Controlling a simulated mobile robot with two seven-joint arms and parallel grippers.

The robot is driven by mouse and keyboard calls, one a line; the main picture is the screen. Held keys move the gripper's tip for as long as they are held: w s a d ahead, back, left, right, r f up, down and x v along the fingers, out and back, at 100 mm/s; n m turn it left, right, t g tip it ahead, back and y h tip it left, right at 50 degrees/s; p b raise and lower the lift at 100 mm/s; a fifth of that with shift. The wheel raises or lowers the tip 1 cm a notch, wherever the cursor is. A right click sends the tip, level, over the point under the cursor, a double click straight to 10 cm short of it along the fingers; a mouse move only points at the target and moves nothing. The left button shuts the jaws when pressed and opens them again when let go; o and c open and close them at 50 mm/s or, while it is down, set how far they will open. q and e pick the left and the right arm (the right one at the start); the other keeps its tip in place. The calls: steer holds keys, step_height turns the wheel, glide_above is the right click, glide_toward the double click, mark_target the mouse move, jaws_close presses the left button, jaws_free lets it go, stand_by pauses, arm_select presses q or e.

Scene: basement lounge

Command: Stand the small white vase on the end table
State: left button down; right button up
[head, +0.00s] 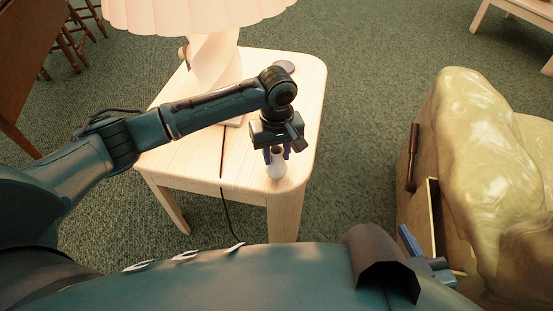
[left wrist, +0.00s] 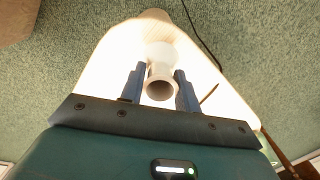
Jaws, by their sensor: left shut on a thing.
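The small white vase (head: 277,168) is between the fingers of my left gripper (head: 276,153), which is shut on it. It is upright, over the front right part of the pale wooden end table (head: 185,160). I cannot tell whether its base touches the tabletop. In the left wrist view, the vase's round mouth (left wrist: 160,89) faces the camera between the two blue fingers of my left gripper (left wrist: 160,88), with the tabletop behind. My right gripper (head: 428,258) shows only in part at the lower right, away from the table; its opening is unclear.
A lamp with a pleated shade (head: 195,12) and twisted base stands at the back of the end table. A dark cord (head: 224,208) hangs at the front. A green-covered seat (head: 480,130) stands right.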

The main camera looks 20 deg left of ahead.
arm_select(q)
steer(key=shift+f, duration=0.75)
steer(key=c, duration=1)
jaws_free()
steer(key=shift+f, duration=0.1)
